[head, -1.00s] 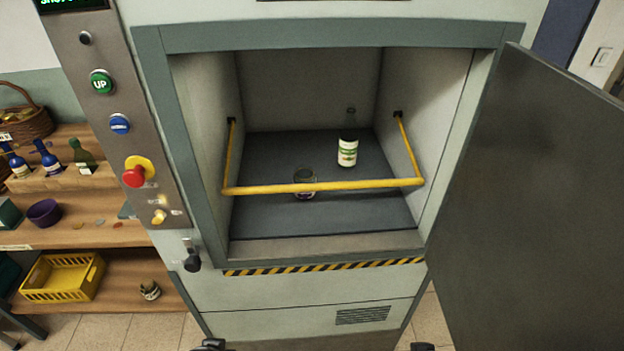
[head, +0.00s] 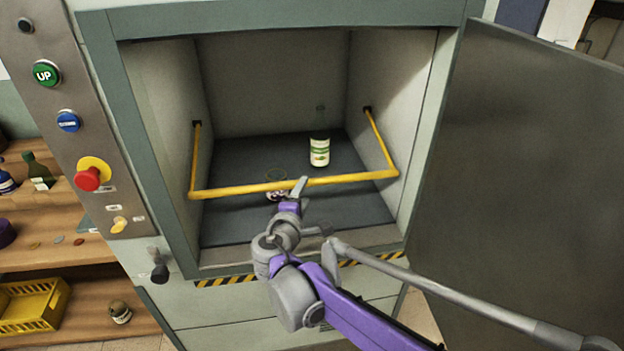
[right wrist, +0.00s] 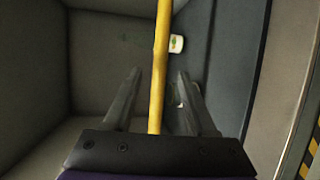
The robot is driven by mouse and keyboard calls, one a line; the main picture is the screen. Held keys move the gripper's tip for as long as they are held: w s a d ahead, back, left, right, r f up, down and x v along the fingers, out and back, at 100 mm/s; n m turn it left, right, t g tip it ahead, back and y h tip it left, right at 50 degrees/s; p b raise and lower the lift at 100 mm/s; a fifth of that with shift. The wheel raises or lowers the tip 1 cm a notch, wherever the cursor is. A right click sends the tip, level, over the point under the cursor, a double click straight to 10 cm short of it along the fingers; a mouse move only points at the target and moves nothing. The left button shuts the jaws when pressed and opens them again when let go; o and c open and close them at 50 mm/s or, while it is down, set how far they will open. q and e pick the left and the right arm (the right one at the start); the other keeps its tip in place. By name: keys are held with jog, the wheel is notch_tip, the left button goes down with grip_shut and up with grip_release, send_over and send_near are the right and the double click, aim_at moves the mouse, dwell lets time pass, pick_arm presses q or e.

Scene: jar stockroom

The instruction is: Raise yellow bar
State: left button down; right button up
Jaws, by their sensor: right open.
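The yellow bar (head: 235,190) is a U-shaped rail hinged on both side walls of the lift chamber. Its crosspiece hangs low across the opening, a little above the floor. My right gripper (head: 302,186) is at the bar, just right of the middle of the crosspiece. In the right wrist view, the bar (right wrist: 160,60) runs between the two spread fingers of the right gripper (right wrist: 159,76). The fingers are open and not closed on it. Whether one finger touches the bar cannot be told. My left gripper is not in view.
A bottle with a white label (head: 319,150) stands inside, behind the bar. A glass jar (head: 276,190) is partly hidden by the bar. The grey door (head: 520,170) stands open at the right. A button panel (head: 55,130) and shelves (head: 60,220) are at the left.

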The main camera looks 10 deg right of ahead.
jog(key=x, duration=0.9)
jog(key=shift+w+d, duration=0.2)
jog(key=shift+f, duration=0.1)
grip_shut()
dwell(1.0)
